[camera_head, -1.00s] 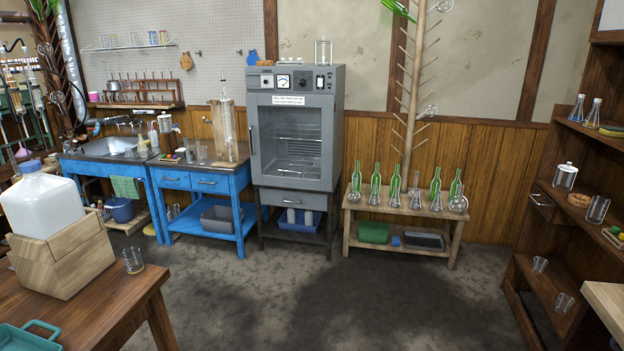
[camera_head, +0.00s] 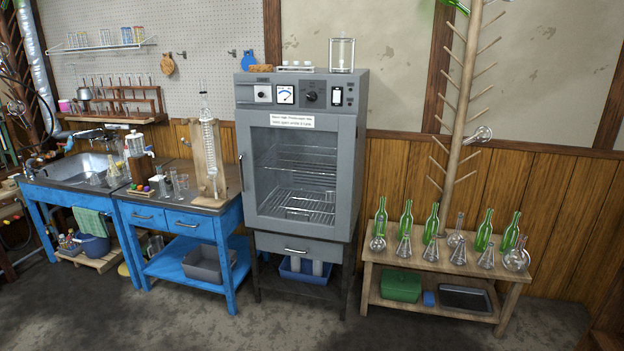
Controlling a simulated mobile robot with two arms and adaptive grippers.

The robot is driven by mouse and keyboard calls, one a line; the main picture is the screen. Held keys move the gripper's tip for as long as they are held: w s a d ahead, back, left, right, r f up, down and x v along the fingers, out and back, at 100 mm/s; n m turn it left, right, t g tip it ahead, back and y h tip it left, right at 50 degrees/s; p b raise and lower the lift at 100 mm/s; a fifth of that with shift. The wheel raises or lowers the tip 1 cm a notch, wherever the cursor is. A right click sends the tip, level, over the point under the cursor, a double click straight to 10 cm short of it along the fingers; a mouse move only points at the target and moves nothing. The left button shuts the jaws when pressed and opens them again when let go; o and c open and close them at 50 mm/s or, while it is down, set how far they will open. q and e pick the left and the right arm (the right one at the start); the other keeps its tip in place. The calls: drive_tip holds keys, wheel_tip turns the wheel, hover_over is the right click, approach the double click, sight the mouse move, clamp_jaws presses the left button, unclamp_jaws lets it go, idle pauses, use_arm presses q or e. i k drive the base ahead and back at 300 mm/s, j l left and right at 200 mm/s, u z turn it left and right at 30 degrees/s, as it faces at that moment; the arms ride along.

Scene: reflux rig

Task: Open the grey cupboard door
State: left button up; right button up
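A vertical handle (camera_head: 241,172) is on the door's left edge. Wire shelves (camera_head: 300,205) with a small glass vessel show through the pane. Above the door is a control panel with a dial gauge (camera_head: 286,95) and knobs. Neither of my grippers shows in the view.
A blue bench (camera_head: 188,256) with glassware stands close on the cupboard's left, beside a sink (camera_head: 85,168). A low wooden bench (camera_head: 381,258) with green bottles (camera_head: 432,224) and flasks stands on its right. The floor (camera_head: 210,325) in front is clear.

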sight(346, 127)
drive_tip(key=i+u, duration=0.15)
drive_tip(key=i, duration=0.7)
drive_tip(key=i+l+u, duration=0.15)
drive_tip(key=i, duration=0.7)
